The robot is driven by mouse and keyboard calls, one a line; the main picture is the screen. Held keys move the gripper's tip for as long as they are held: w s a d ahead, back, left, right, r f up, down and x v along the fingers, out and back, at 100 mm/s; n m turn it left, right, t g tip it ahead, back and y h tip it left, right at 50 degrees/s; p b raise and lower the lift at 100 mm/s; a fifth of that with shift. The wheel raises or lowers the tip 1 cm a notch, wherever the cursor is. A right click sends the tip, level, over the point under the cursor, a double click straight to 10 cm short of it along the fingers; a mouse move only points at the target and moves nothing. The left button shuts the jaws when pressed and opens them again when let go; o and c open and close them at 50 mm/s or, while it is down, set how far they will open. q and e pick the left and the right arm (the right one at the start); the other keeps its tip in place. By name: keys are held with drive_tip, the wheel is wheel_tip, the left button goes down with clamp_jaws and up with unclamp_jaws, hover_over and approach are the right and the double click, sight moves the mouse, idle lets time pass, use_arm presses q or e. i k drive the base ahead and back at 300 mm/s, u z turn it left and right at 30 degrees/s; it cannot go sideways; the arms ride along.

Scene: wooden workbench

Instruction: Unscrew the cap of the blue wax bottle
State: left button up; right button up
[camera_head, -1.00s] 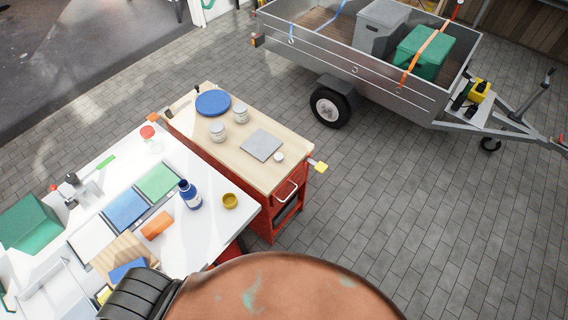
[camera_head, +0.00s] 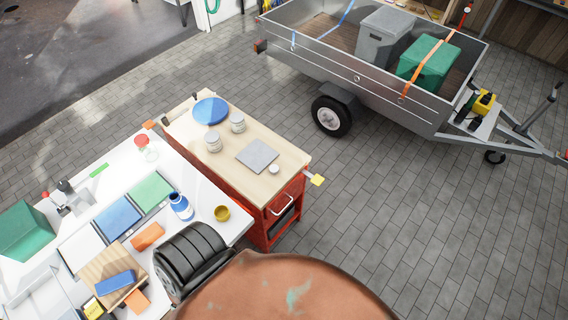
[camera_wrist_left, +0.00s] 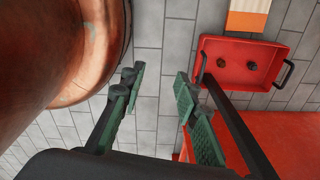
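In the head view the blue wax bottle (camera_head: 181,207) stands upright near the right side of the white bench top (camera_head: 207,197). It has a pale label band, and its dark cap (camera_head: 173,197) is on top. My left gripper (camera_wrist_left: 159,82) shows only in the left wrist view. Its two green-padded fingers are apart with nothing between them, above grey paving. The bottle is not in that view. My right gripper is in neither view.
A red cart with a wooden top (camera_head: 222,160) stands behind the bench. In the wrist view a red tray (camera_wrist_left: 275,74) is at the upper right.

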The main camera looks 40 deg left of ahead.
sight(180, 205)
drive_tip(key=i, duration=2.4)
drive_tip(key=u, duration=3.8)
drive_tip(key=i, duration=0.5)
drive_tip(key=z, duration=0.05)
